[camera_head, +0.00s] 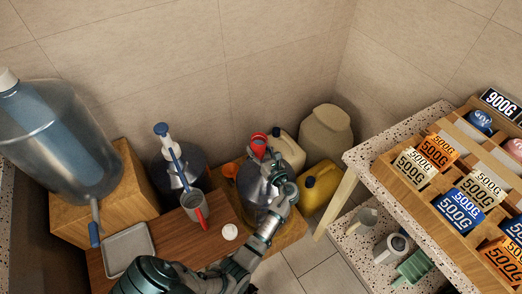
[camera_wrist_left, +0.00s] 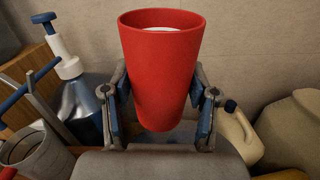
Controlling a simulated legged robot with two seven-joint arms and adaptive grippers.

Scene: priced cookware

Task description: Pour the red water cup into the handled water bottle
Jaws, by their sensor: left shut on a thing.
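The red water cup (camera_head: 259,148) is held above a large clear bottle (camera_head: 253,188), in the middle of the head view. In the left wrist view the red cup (camera_wrist_left: 161,75) is upright, with something pale inside its rim. My left gripper (camera_wrist_left: 161,105) is shut on the cup, one finger on each side. In the head view my left gripper (camera_head: 277,172) partly hides the clear bottle, so I cannot tell whether it has a handle. My right gripper is not in view.
A blue-topped pump bottle (camera_head: 177,160) and a grey cup with a red handle (camera_head: 195,203) stand left of the clear bottle. A white cap (camera_head: 230,232) and grey tray (camera_head: 128,250) lie nearby. Yellow jug (camera_head: 318,190) and speckled shelf (camera_head: 400,135) are at right.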

